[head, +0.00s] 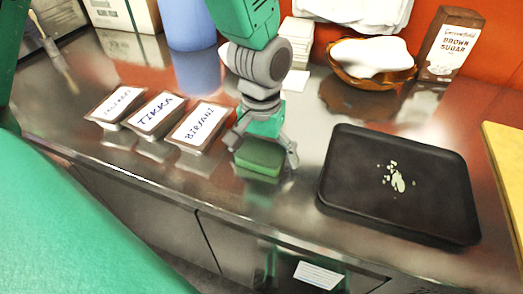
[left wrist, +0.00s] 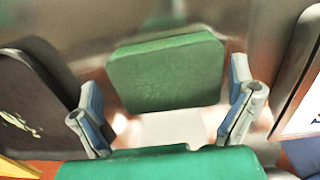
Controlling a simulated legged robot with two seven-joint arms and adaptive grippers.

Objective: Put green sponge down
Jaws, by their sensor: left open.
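The green sponge (head: 260,157) lies on the steel counter between the labelled containers and the black tray, in the head view. It also shows in the left wrist view (left wrist: 168,75), in front of my gripper. My left gripper (head: 264,160) points down over the sponge in the head view. In the left wrist view its fingers (left wrist: 166,122) are spread apart on either side, with gaps between them and the sponge. My right gripper cannot be made out in either view.
A black tray (head: 345,190) with pale scraps stands to the right. Several small labelled containers (head: 198,128) stand to the left. Behind are a brown bowl (head: 350,78) with a white item and a brown sugar box (head: 450,45). The counter's front edge is close to the sponge.

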